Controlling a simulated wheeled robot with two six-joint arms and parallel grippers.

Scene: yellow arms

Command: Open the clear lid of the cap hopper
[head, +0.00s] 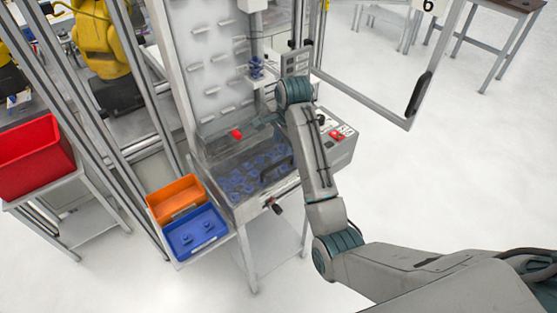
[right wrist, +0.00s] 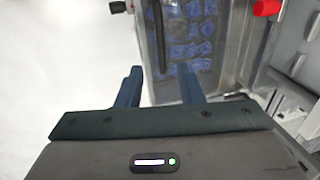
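The cap hopper (head: 229,203) is a grey metal box at the front of the machine, with blue caps (head: 238,184) inside. Its clear lid lies down over the caps, with a dark bar handle (head: 278,170) across it. In the right wrist view the handle (right wrist: 158,35) runs beside the caps (right wrist: 192,40). My right gripper (right wrist: 158,85) is open, its two dark blue fingers apart with nothing between them. The handle lies beyond the fingertips, apart from them as far as I can tell. In the head view my right wrist is above the hopper. My left gripper is out of view.
An orange bin (head: 174,199) and a blue bin (head: 195,232) sit left of the hopper. A red bin (head: 35,157) stands farther left. A framed door (head: 385,111) stands open at the right. The floor in front is clear.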

